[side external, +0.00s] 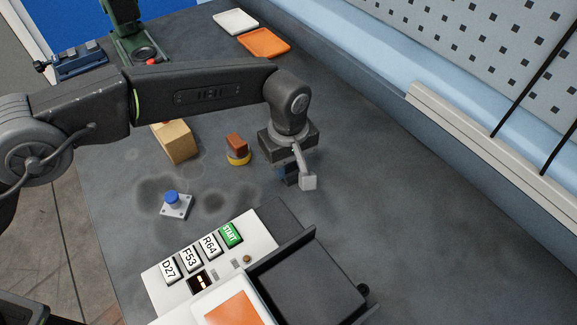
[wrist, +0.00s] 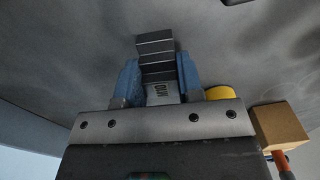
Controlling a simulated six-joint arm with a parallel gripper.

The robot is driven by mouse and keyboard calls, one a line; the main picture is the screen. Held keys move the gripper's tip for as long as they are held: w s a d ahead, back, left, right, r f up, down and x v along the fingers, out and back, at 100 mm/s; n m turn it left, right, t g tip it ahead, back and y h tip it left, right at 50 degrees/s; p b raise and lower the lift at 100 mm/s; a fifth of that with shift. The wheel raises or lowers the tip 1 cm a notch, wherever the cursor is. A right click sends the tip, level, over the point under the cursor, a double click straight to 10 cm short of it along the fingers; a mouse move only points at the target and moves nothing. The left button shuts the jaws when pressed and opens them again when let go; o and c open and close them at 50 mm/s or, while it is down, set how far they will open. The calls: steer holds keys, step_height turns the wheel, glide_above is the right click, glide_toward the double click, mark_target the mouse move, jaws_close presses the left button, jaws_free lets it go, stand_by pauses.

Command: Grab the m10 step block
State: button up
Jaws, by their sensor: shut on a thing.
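The m10 step block (wrist: 157,58) shows in the wrist view as a grey stepped metal piece with a dark label on its near face. It stands between the two blue fingers of my gripper (wrist: 157,78), which are shut on its sides. In the side external view my gripper (side external: 291,174) points down close to the grey bench, right of centre.
Further left are a tan box (side external: 177,143) and a blue knob (side external: 172,197) on a plate. A key panel (side external: 170,290) lies in front. The bench to the right is clear.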

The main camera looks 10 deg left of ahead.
jaws_close()
steer(key=shift+r, duration=0.1)
